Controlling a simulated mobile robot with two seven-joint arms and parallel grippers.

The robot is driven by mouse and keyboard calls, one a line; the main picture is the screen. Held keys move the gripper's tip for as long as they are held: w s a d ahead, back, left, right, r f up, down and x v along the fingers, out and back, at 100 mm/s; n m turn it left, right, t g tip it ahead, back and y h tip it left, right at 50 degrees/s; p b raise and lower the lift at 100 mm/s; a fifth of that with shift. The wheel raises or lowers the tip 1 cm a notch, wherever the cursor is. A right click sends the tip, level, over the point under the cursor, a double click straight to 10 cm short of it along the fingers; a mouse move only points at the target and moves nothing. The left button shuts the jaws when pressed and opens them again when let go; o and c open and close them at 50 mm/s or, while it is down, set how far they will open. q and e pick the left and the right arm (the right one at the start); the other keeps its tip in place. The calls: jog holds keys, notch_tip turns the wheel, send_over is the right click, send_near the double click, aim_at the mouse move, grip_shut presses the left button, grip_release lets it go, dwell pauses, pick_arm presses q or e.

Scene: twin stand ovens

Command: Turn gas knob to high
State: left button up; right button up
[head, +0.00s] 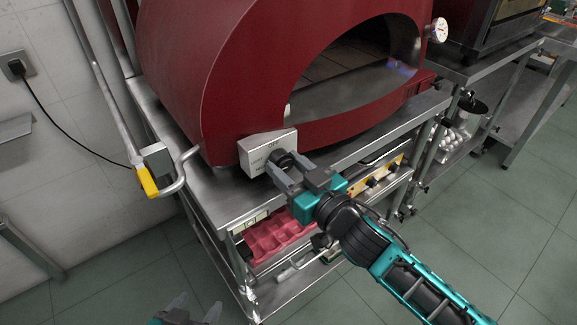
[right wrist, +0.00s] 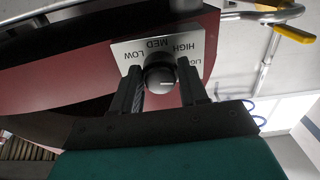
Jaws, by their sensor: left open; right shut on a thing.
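The gas knob (head: 280,158) is round and black, on a grey metal control box (head: 252,148) at the front of the red oven (head: 225,75). In the right wrist view the knob (right wrist: 160,72) sits between both fingers, below a plate (right wrist: 180,42) marked LOW, MED and HIGH, which appears upside down. A short pale mark shows on the knob; which label it points to I cannot tell. My right gripper (head: 287,175) is shut on the knob, and it also shows in the right wrist view (right wrist: 160,85). My left gripper (head: 190,312) is open and empty at the bottom edge, away from the oven.
The oven stands on a steel table (head: 215,200). A yellow-handled pipe valve (head: 147,181) is left of the control box. A small bluish glow shows inside the oven. The tiled floor at the front is clear.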

jog(key=n+p, duration=0.2)
jog(key=n, duration=0.2)
jog(key=shift+r, duration=0.1)
jog(key=n+p, duration=0.1)
jog(key=n, duration=0.4)
jog(key=shift+n, duration=0.3)
dwell(0.4)
jog(key=o, duration=1.1)
jog(key=shift+c, duration=0.2)
jog(key=shift+d, duration=0.1)
